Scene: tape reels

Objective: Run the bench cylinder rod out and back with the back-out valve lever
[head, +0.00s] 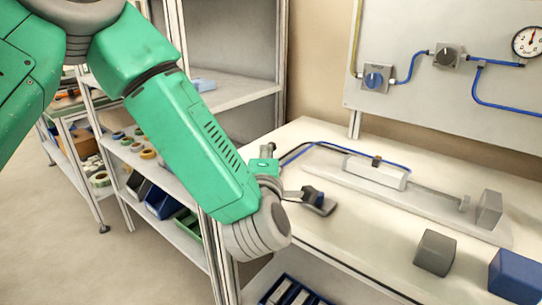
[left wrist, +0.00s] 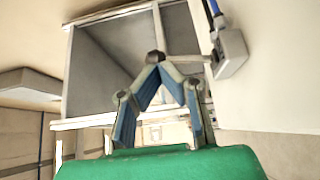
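The bench cylinder (head: 374,172) is a pale block on a long base plate. Its thin grey rod (head: 432,191) reaches out to the right, its end close to a grey block (head: 489,208). In the left wrist view, the fingertips of my left gripper (left wrist: 154,68) meet, with blue inner pads below. A dark lever knob (left wrist: 155,57) sits right at the tips; its lever (left wrist: 187,58) runs right to a grey valve box (left wrist: 231,54). I cannot tell the knob is pinched. In the head view my left wrist hides much of this spot. My right gripper is not in view.
A dark grey block (head: 435,252) and a blue box (head: 517,275) stand at the bench front. A wall panel (head: 425,85) with valves and a gauge (head: 528,41) is behind. Shelves with tape reels (head: 147,154) are left. A blue hose (head: 345,148) crosses the bench.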

